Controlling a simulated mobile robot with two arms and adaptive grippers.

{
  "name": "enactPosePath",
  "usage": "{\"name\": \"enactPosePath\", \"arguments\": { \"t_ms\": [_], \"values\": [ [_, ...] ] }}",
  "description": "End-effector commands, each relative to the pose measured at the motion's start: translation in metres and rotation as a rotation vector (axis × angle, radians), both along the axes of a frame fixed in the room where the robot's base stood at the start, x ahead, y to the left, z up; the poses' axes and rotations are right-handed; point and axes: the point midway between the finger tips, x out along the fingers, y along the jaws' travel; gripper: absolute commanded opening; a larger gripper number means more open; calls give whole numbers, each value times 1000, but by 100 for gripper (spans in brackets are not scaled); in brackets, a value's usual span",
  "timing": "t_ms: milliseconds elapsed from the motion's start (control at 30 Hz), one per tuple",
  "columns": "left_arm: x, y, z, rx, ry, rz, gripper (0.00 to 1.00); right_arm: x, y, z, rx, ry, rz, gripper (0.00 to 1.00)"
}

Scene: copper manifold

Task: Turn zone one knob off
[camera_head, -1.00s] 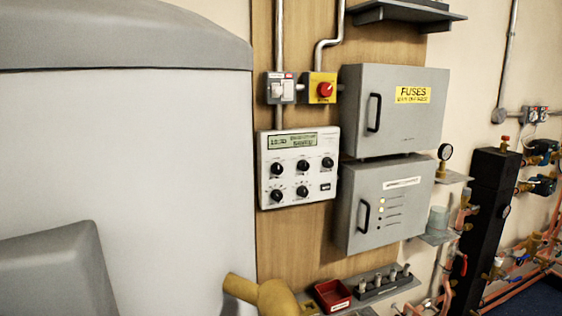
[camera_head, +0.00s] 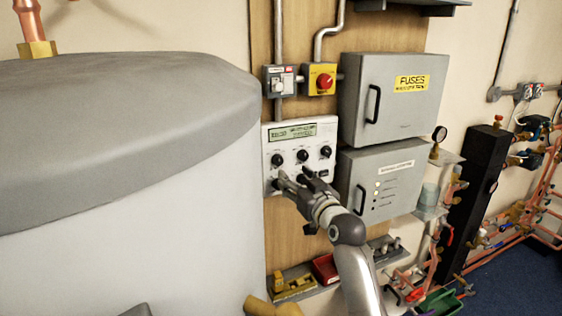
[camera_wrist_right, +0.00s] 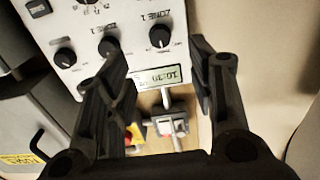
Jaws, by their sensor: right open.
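The white control panel (camera_head: 322,130) is on the wooden board, with a display and dark round knobs. The zone one knob (camera_head: 277,160) appears to be the left one of the top row. In the right wrist view, which shows the panel upside down, the zone one knob (camera_wrist_right: 160,38) appears between the spread fingers, apart from them. My right gripper (camera_head: 294,178) is open and empty in front of the panel's lower part, hiding some lower knobs. It also shows in the right wrist view (camera_wrist_right: 156,54). Its exact distance to the panel is unclear. My left gripper is out of view.
A large grey tank (camera_head: 120,150) fills the left side, close to the panel. Two grey boxes, the upper fuse box (camera_head: 405,110) and a lower box (camera_head: 395,205), stand out at the right. A red switch (camera_head: 322,82) is above. A shelf with a red tray (camera_head: 325,268) is below.

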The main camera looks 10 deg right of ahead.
Motion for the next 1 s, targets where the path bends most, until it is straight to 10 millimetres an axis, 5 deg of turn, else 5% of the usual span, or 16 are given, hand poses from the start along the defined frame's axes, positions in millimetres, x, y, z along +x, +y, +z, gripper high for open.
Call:
{"name": "enactPosePath", "arguments": {
  "t_ms": [600,1000],
  "values": [
    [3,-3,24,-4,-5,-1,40,69,14,1,1,2,0,50],
    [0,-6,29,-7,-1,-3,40,95,19,-1,0,1,0,50]
  ]
}}
